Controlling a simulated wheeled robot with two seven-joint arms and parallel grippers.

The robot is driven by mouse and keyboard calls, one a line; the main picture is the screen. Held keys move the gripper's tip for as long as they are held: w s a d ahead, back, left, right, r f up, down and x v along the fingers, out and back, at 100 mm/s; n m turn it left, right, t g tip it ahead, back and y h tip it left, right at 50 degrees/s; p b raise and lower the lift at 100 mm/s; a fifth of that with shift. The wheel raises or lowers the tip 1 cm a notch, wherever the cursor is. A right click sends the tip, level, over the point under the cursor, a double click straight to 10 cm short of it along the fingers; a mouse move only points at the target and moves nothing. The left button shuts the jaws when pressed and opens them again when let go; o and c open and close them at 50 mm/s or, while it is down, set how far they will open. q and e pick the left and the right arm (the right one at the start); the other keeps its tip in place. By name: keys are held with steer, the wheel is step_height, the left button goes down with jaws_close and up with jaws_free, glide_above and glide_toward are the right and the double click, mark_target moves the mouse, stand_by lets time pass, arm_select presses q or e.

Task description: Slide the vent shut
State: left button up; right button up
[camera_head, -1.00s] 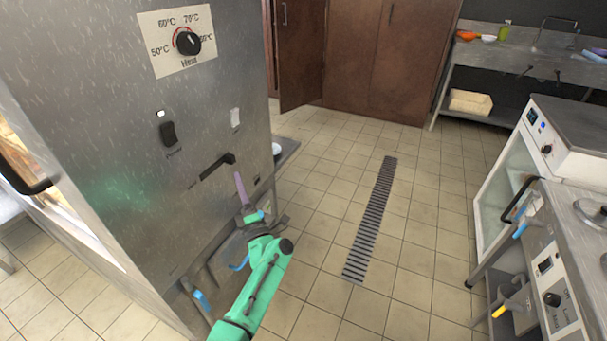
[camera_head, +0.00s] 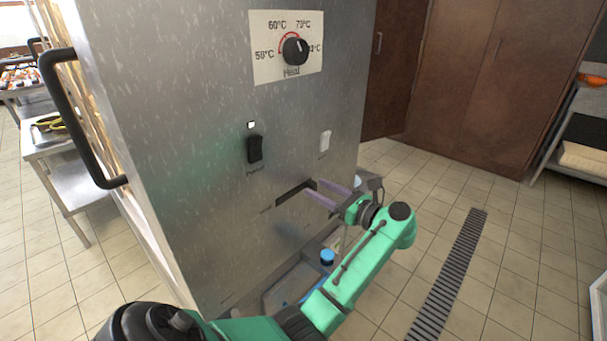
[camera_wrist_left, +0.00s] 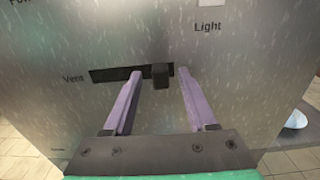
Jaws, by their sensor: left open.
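The vent slider is a dark horizontal slot (camera_head: 290,194) in the steel cabinet front, below the power switch. In the left wrist view the slot (camera_wrist_left: 112,74) has the word "Vent" at its left, and its black knob (camera_wrist_left: 160,76) stands at the slot's right end. My left gripper (camera_head: 314,190) is open at the slot. In the left wrist view the purple fingers of this gripper (camera_wrist_left: 160,74) are on either side of the knob, with a gap on each side. Fingertip contact with the panel cannot be told. My right gripper is not in view.
The steel cabinet (camera_head: 200,110) carries a heat dial (camera_head: 295,50), a black power switch (camera_head: 255,149) and a pale light switch (camera_head: 325,141). A black door handle (camera_head: 75,120) projects at left. Tiled floor with a drain grate (camera_head: 445,280) lies open at right.

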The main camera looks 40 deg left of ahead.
arm_select(q)
steer(key=shift+a, duration=0.55)
steer(key=shift+d, duration=0.2)
jaws_close()
stand_by(0.9)
